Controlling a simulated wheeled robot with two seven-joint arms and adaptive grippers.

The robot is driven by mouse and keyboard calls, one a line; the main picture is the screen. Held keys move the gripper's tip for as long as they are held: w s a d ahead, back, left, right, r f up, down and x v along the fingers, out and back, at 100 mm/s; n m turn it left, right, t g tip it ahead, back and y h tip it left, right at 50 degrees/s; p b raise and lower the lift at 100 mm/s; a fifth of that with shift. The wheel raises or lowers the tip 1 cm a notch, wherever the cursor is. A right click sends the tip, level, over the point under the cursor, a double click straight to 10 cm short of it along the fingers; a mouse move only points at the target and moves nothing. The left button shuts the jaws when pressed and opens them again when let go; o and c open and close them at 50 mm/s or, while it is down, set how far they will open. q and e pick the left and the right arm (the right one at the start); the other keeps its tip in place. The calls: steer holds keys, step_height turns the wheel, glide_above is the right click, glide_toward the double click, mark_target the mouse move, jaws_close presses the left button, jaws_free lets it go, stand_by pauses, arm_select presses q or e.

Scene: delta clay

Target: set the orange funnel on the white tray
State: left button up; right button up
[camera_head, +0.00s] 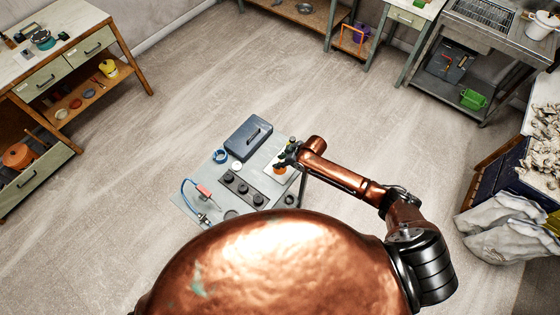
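The orange funnel (280,169) is a small orange shape at the right side of the low grey table, just below my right gripper (287,156). My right gripper is dark and small in the view, and its fingers cannot be made out. I cannot tell whether it touches or holds the funnel. A pale surface that looks like the white tray (292,178) shows around the funnel, partly hidden by the gripper and arm. I cannot tell whether the funnel rests on it or is above it. My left gripper is not in view.
The grey table also holds a dark blue case (248,137), a dark strip with several round knobs (242,189), a blue tape-like ring (221,156) and a red-handled tool with a blue hose (204,191). My copper body hides the table's near edge. Open floor surrounds the table.

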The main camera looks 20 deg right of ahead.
steer(key=shift+r, duration=0.25)
steer(key=v, duration=1.2)
steer(key=shift+b, duration=0.3)
steer(key=shift+w+f, duration=0.1)
steer(key=s+d+f+m+t+h, duration=0.1)
steer(key=d+f+m, duration=0.2)
steer(key=d+f, duration=0.45)
steer(key=d+f+m+h, duration=0.15)
steer(key=d+f, duration=0.25)
steer(key=f, duration=0.7)
steer(key=s+d+f+m+h, duration=0.2)
steer(key=s+d+f, duration=0.3)
steer(key=s+f, duration=0.65)
steer(key=s+a+f+g, duration=0.1)
steer(key=s+f, duration=0.4)
steer(key=s, duration=0.7)
steer(key=s+a+f+m+g, duration=0.1)
steer(key=s+f, duration=0.5)
steer(key=s, duration=0.6)
steer(key=s+a+f+m+g, duration=0.1)
steer(key=s+f, duration=0.5)
steer(key=s, duration=0.6)
steer(key=shift+s+a+g+h, duration=0.2)
steer(key=shift+s+g+h, duration=0.15)
steer(key=shift+g, duration=0.25)
